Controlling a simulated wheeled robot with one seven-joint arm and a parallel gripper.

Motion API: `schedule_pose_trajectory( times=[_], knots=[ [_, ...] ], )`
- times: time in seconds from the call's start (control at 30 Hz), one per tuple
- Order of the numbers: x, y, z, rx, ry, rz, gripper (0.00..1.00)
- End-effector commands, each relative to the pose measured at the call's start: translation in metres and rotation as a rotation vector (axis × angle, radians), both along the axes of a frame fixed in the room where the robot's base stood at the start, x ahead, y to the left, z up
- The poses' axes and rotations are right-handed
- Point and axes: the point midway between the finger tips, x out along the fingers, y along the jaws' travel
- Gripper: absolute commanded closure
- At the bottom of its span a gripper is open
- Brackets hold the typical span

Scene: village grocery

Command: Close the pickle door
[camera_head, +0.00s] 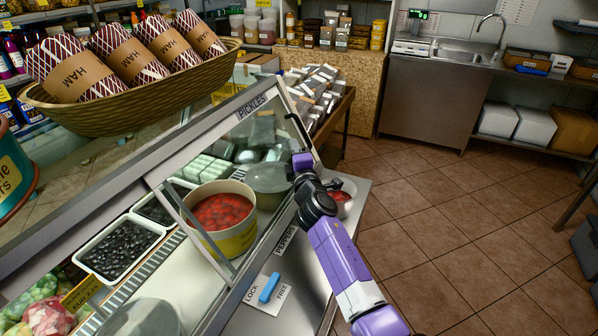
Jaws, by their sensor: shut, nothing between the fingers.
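The PICKLES label (252,106) is on the top rail of the glass-fronted counter. Below it is a slanted glass panel (262,132) with a black handle (296,128) at its right edge. How far this door stands open is hard to tell. My gripper (302,163) is shut and empty, small and dark at the end of my purple arm, just below the handle. I cannot tell whether it touches the handle or the glass. A PEPPERS label (286,239) is on the lower rail. A blue switch (269,287) sits between the words LOCK and FREE.
A yellow tub of red peppers (238,242) and a tray of black olives (118,249) are in the counter. A basket of hams (140,119) stands on top. Tiled floor (470,230) is clear at right.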

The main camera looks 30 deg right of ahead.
Motion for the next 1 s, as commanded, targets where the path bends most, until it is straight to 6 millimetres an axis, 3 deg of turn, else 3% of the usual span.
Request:
schedule_pose_trajectory(
  times=[0.5,0.7,1.0],
  knots=[
    [-0.076,0.026,-0.005,0.001,0.002,0.000,1.00],
    [-0.086,0.030,-0.005,0.000,0.000,0.001,1.00],
    [-0.086,0.034,-0.002,0.073,-0.036,0.025,1.00]
  ],
)
